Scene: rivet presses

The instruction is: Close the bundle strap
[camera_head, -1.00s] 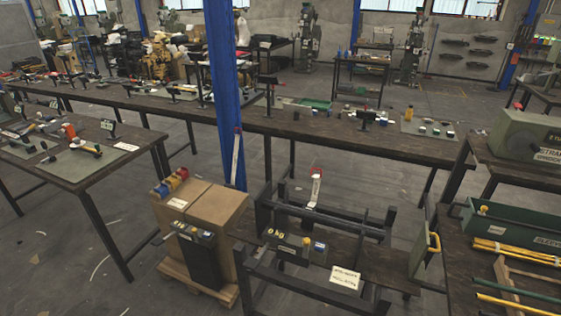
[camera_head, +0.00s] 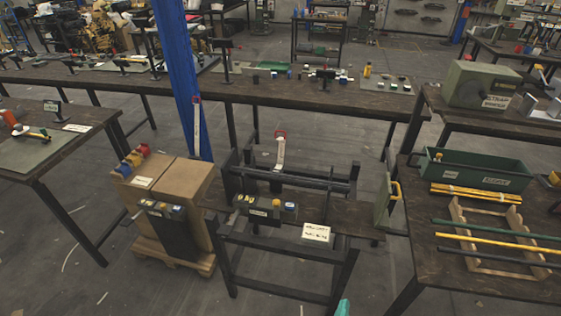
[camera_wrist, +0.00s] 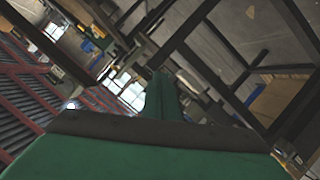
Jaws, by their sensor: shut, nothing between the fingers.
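A dark metal rack (camera_head: 290,180) stands in the middle of the head view. A pale upright strap-like lever (camera_head: 280,152) with a red loop at its top rises from the rack; I cannot tell for certain that it is the bundle strap. Yellow and green rods (camera_head: 490,238) lie across a wooden cradle (camera_head: 457,215) on the right bench, with no clear strap over them. My gripper (camera_wrist: 163,90) is green and shut in the wrist view, with nothing held. A teal tip (camera_head: 343,308) shows at the bottom edge of the head view, well apart from the rack and rods.
A cardboard box (camera_head: 190,190) on a pallet stands left of the rack, by a blue post (camera_head: 180,80). A green tray (camera_head: 475,170) sits on the right bench (camera_head: 430,265). A long table (camera_head: 240,92) runs behind. Floor is open at lower left.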

